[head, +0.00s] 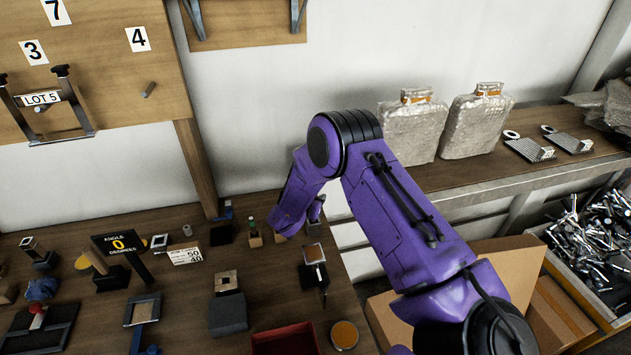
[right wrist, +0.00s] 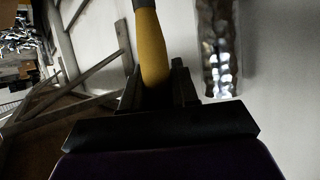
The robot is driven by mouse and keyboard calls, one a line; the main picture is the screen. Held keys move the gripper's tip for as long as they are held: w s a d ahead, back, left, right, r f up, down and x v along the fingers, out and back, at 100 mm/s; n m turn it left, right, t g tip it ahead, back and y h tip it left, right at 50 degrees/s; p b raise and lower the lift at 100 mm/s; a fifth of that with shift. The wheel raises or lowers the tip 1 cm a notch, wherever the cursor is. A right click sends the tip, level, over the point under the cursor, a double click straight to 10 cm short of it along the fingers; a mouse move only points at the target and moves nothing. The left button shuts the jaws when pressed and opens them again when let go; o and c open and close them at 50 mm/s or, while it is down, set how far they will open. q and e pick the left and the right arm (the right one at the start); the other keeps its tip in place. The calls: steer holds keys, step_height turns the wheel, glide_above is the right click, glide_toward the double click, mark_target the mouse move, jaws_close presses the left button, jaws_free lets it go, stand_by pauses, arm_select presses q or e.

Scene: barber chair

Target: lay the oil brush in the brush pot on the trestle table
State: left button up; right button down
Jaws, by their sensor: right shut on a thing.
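My right gripper (right wrist: 158,85) is shut on a yellow-handled tool, which looks like the oil brush (right wrist: 152,45). The handle stands up between the two dark fingers in the right wrist view. It has a dark band near the top, and its far end is cut off by the frame. In the head view the purple right arm reaches over the wooden trestle table (head: 180,290), and its forearm hides most of the gripper and the brush. I cannot tell which small holder on the table is the brush pot. My left gripper is not in view.
Wrapped packages (head: 475,122) stand on the shelf at right. A bin of metal parts (head: 595,245) and cardboard boxes (head: 500,270) lie lower right.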

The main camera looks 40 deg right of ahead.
steer(key=shift+f+b, duration=0.75)
steer(key=shift+f, duration=0.35)
steer(key=c, duration=0.8)
jaws_free()
steer(key=b+v, duration=0.2)
steer(key=v, duration=0.8)
steer(key=shift+s+a+r, duration=0.1)
steer(key=shift+a, duration=0.15)
